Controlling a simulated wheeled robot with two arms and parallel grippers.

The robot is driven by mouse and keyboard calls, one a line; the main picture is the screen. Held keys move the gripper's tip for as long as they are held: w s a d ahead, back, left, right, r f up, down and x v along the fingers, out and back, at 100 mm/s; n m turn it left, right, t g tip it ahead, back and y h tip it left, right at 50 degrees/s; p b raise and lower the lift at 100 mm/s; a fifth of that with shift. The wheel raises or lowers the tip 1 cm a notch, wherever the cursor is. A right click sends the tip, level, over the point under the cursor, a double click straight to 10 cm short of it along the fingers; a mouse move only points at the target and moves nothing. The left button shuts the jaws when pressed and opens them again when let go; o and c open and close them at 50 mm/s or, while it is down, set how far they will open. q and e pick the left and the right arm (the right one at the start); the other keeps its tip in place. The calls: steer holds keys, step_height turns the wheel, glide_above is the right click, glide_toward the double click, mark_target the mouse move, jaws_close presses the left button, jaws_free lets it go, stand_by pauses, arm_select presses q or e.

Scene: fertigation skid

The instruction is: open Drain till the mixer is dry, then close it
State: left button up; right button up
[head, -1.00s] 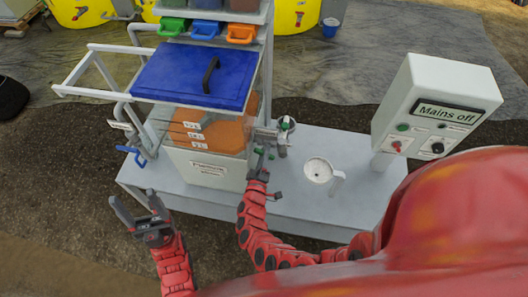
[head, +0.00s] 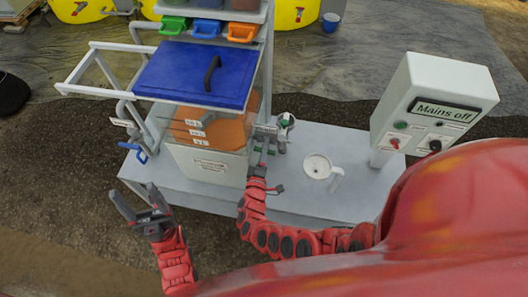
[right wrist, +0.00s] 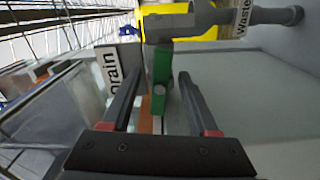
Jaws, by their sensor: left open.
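The mixer is a clear-walled tank (head: 207,165) under a blue lid (head: 196,74), with orange-brown liquid (head: 228,134) inside. In the right wrist view a green lever handle (right wrist: 161,80) stands beside the partly hidden "Drain" label (right wrist: 112,75). My right gripper (right wrist: 159,75) is open, its fingers on either side of the green handle with gaps showing. In the head view my right gripper (head: 261,162) is at the tank's right lower side, small and partly hidden. My left gripper (head: 138,205) is open and empty, in front of the tank's left side.
A blue-handled valve (head: 134,151) is left of the tank. A white jug (head: 319,167) stands on the grey bench (head: 300,203). A control box (head: 435,100) reading "Mains off" is at right. A "Waste" label (right wrist: 242,17) is on a grey pipe.

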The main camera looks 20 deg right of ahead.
steer(key=shift+s, duration=0.1)
steer(key=p+v, duration=0.1)
steer(key=v, duration=0.6)
steer(key=shift+p, duration=0.4)
steer(key=shift+d+r, duration=0.1)
